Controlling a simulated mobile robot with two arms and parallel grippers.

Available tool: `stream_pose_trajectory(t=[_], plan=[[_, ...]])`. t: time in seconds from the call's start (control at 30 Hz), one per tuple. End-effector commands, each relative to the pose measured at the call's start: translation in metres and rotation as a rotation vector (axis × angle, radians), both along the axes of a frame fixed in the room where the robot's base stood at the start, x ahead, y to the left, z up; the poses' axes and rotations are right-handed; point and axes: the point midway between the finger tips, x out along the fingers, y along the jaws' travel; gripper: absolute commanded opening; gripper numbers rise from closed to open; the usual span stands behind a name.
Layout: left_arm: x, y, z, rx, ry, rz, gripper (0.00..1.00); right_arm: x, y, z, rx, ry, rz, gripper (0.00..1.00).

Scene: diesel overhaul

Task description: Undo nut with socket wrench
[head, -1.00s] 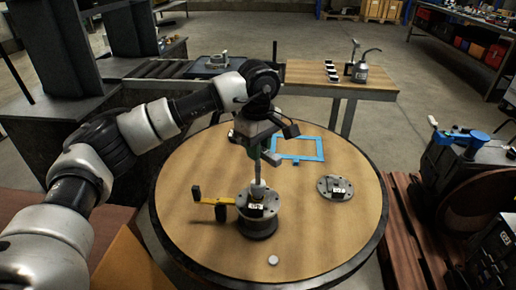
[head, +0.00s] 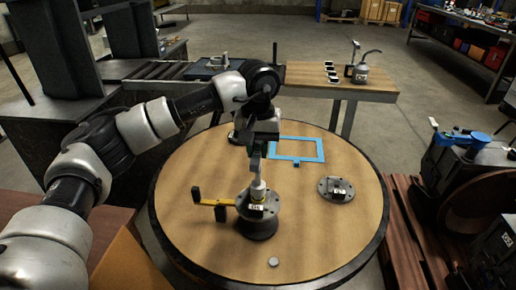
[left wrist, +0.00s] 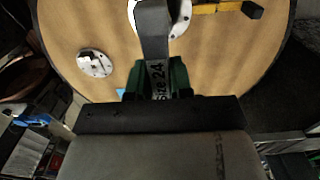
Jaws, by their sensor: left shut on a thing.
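My left gripper (head: 262,147) is above the round wooden table and shut on a grey socket wrench (head: 257,172). In the left wrist view the wrench (left wrist: 155,35) shows between the green fingers (left wrist: 157,80), with "Size 24" printed on it. The wrench points down at the middle of a round flanged metal part (head: 259,222) with a small white label on its top. The nut is hidden under the wrench's end, and I cannot tell whether the socket sits fully on it. My right gripper is not in view.
A yellow and black tool (head: 213,204) sticks out left from the flanged part. A second flange disc (head: 337,189), a blue frame (head: 322,150) and a small silver disc (head: 273,262) lie on the table (head: 325,230). Its front right is clear.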

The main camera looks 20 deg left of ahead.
Motion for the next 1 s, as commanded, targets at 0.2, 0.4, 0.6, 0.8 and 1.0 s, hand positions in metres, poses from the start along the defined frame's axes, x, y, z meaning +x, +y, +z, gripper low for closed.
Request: stream_pose_trajectory(t=[0.2,0.4,0.6,0.8,1.0], plan=[[0.0001,0.0,0.0007,-0.001,-0.002,-0.191,0.0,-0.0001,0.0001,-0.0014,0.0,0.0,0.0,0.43],[0.0,0.0001,0.0007,-0.001,-0.002,-0.368,0.0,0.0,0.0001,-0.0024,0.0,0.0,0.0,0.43],[-0.0002,0.0,0.0007,-0.001,-0.002,-0.508,0.0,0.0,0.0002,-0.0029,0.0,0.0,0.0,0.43],[-0.0002,0.0,0.0007,0.0,-0.002,-0.533,0.0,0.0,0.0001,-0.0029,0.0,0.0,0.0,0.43],[-0.0002,0.0,-0.0003,0.0,-0.002,-0.531,0.0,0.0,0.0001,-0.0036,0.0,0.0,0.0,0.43]])
